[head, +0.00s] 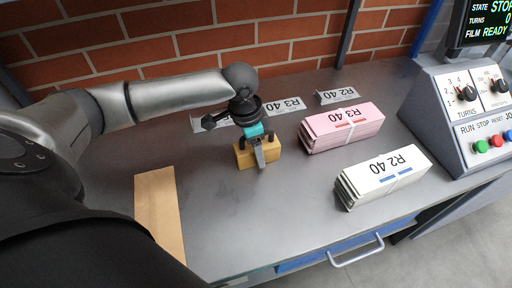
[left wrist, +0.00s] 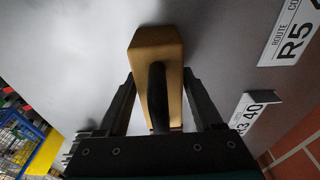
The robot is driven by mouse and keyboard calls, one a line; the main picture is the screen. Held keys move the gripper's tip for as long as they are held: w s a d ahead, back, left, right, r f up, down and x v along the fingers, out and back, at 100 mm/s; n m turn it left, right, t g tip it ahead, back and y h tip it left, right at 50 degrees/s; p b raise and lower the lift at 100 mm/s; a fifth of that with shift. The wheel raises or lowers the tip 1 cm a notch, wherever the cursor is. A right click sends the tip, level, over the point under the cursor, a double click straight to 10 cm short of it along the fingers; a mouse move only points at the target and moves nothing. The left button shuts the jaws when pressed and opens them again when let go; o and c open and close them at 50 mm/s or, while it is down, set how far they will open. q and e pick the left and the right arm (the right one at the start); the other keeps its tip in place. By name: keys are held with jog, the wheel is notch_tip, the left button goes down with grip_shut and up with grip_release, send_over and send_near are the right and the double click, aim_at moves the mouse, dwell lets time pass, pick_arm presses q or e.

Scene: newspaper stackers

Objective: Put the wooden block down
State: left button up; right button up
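The wooden block (head: 242,158) is a small tan block at the middle of the steel table. My left gripper (head: 258,150) comes down on it from above, one grey finger across its near face. A dark rounded bar stands in front of the block there. Whether its underside touches the table is hard to tell. My right gripper is in neither view.
A flat tan board (head: 160,205) lies on the table (head: 225,215) at left front. A pink R3 40 bundle (head: 342,125) and a white R2 40 bundle (head: 385,177) sit right of the block. A control console (head: 470,115) is at right.

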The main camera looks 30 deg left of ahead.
pick_arm(q)
jog(key=shift+o, duration=1.2)
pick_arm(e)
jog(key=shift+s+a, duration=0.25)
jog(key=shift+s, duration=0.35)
pick_arm(q)
jog(key=r+p, duration=0.1)
jog(key=r, duration=0.2)
jog(key=r+p, duration=0.1)
jog(key=r, duration=0.3)
jog(key=s+a+r+p, duration=0.1)
jog(key=r+p, duration=0.1)
jog(key=r, duration=0.2)
jog(key=shift+s+r, duration=0.1)
jog(key=shift+r, duration=0.5)
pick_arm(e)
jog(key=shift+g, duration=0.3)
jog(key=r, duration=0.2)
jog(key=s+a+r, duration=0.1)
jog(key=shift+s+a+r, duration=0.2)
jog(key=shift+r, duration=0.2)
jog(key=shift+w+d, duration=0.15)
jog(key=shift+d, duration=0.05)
pick_arm(q)
jog(key=shift+s, duration=0.1)
